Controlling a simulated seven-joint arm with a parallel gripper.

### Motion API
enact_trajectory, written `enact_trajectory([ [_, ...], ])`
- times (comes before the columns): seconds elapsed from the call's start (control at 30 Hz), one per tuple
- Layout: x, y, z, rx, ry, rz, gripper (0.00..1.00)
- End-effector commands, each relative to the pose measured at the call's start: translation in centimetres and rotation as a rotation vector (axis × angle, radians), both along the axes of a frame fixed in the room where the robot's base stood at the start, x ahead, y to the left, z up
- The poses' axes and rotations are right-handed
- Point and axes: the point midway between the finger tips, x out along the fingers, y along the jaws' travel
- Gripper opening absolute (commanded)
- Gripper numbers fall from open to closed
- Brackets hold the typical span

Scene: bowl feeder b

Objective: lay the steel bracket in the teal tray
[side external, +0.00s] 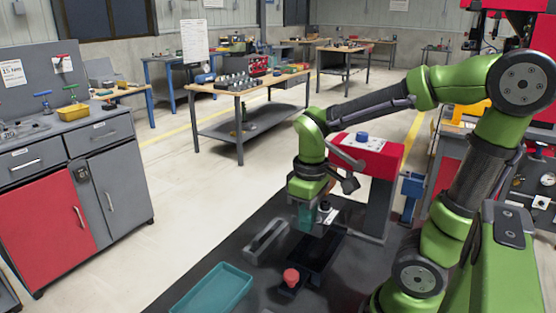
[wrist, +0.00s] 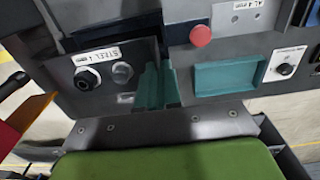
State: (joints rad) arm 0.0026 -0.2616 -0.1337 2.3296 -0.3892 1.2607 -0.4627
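The teal tray (side external: 212,290) lies empty on the dark work surface at the bottom of the side view. It also shows right of my gripper in the wrist view (wrist: 228,76). My gripper (side external: 307,222) has teal fingers and points down above the dark surface, behind and right of the tray. In the wrist view my gripper's fingers (wrist: 160,86) appear close together; whether anything is between them is unclear. I cannot make out the steel bracket for certain. A small pale patch (wrist: 125,98) shows beside the fingers, near a panel labelled "STEEL" (wrist: 112,52).
A grey raised block (side external: 266,238) lies left of the bin. A red-topped machine (side external: 365,155) stands behind my gripper. A dark round fitting (wrist: 87,79) sits on the labelled panel.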

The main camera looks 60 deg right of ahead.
Motion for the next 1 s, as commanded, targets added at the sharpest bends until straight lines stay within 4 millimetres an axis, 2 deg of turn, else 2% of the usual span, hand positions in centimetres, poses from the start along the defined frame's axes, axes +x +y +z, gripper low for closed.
enact_trajectory([
  [0.27,0.1,0.8,-0.5,-0.002,0.001,0.035,0.00],
  [0.47,1.9,3.3,-1.6,-0.002,0.002,0.132,0.00],
  [0.67,5.4,7.7,-3.1,-0.004,0.003,0.201,0.00],
  [0.8,8.3,12.2,-4.7,-0.005,0.004,0.219,0.00],
  [1.0,11.4,18.4,-6.9,-0.005,0.001,0.189,0.00],
])
